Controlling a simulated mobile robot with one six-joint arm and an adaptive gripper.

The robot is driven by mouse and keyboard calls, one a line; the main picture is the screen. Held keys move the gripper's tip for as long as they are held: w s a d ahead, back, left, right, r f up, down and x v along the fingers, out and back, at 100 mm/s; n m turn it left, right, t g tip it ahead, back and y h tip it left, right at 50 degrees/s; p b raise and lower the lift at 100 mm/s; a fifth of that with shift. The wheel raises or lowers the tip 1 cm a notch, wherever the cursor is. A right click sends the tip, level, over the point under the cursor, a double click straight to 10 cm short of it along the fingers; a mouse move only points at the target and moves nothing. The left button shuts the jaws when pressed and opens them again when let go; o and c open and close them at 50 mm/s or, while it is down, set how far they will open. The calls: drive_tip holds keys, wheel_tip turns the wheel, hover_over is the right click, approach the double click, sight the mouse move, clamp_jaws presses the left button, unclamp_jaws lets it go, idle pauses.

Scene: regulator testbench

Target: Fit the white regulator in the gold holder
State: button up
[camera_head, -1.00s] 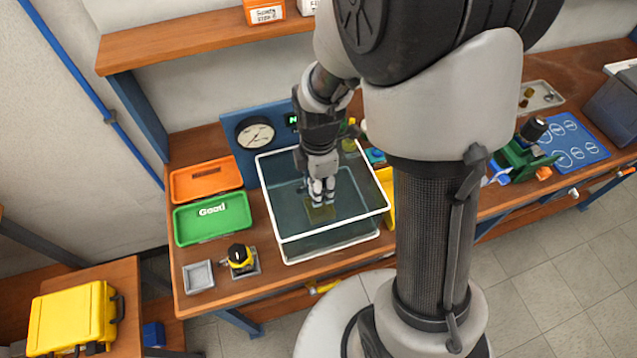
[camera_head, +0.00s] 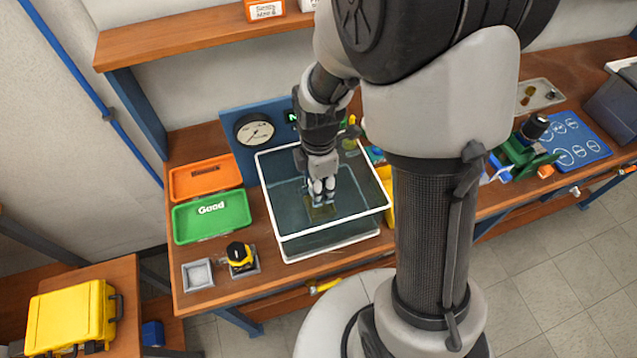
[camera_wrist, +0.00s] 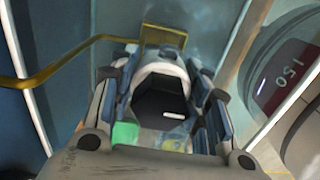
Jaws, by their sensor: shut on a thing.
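My gripper (camera_head: 322,188) reaches down into the clear, white-rimmed tank (camera_head: 268,205). In the wrist view its fingers (camera_wrist: 165,85) are shut on the white regulator (camera_wrist: 160,69), which shows a pale rounded rim and a dark middle. The gold holder (camera_wrist: 164,36) shows just beyond the regulator, with a gold bar running off to the left. In the head view the gold holder (camera_head: 319,212) is a blurred patch below the fingertips. Whether the regulator touches the holder or sits in it, I cannot tell. The fingers hide the regulator in the head view.
A green "Good" tray (camera_head: 212,228) and an orange tray (camera_head: 206,190) lie left of the tank. A black-and-yellow part (camera_head: 240,256) stands in front of them by a small grey tray (camera_head: 198,276). A gauge panel (camera_head: 255,131) stands behind. The tank walls surround the gripper.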

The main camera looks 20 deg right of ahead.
drive_tip(key=shift+f+b, duration=2.25)
drive_tip(key=shift+f, duration=0.85)
idle(2.8)
drive_tip(key=o, duration=1.6)
drive_tip(key=shift+c, duration=0.2)
drive_tip(key=shift+o, duration=0.6)
drive_tip(key=o, duration=0.4)
drive_tip(key=shift+c, duration=0.2)
drive_tip(key=shift+r, duration=0.1)
